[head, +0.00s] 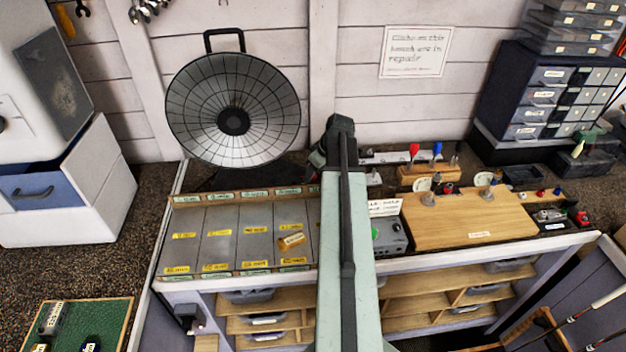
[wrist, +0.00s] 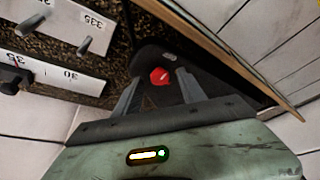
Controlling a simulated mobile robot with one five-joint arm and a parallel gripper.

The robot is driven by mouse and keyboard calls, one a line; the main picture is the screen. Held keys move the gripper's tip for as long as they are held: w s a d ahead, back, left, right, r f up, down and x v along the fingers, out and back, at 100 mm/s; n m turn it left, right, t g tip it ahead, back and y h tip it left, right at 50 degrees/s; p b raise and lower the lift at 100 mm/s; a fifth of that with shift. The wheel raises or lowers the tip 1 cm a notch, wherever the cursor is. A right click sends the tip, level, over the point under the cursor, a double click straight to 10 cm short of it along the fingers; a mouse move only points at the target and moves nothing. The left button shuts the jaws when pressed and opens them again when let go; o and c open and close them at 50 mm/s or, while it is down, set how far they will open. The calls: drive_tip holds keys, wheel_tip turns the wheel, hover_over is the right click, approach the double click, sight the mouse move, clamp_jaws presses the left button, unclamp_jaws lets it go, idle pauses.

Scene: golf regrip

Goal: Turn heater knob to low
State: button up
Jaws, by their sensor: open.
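The heater (head: 233,110) is a round dish with a wire grille and a dark hub, standing against the back wall. Its dark base (head: 250,176) sits on the bench behind the grip tray. In the wrist view a red knob (wrist: 160,77) shows on a dark rounded surface that looks like the heater's base. My gripper (wrist: 159,84) is open, with one finger on each side of the red knob in that view. I cannot tell whether the fingers touch it. No setting mark on the knob is readable. In the head view my arm hides the knob and fingertips.
A grey tray (head: 218,220) with labelled lanes lies in front of the heater. White strips with pegs (wrist: 52,65) stand close beside my gripper. A grey box (head: 390,236) and a wooden board (head: 465,222) are right of my arm.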

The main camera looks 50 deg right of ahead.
drive_tip(key=shift+s+r, duration=0.1)
clamp_jaws()
drive_tip(key=shift+m, duration=0.3)
drive_tip(key=m, duration=0.1)
drive_tip(key=m+h, duration=0.1)
drive_tip(key=m, duration=0.1)
drive_tip(key=m+h, duration=0.1)
drive_tip(key=m, duration=0.1)
drive_tip(key=shift+a+g, duration=0.3)
drive_tip(key=shift+a, duration=0.05)
drive_tip(key=m+h, duration=0.1)
drive_tip(key=m, duration=0.2)
drive_tip(key=m+g+h, duration=0.1)
drive_tip(key=m, duration=0.2)
drive_tip(key=shift+w, duration=0.2)
drive_tip(key=shift+m, duration=0.3)
drive_tip(key=shift+g, duration=0.3)
unclamp_jaws()
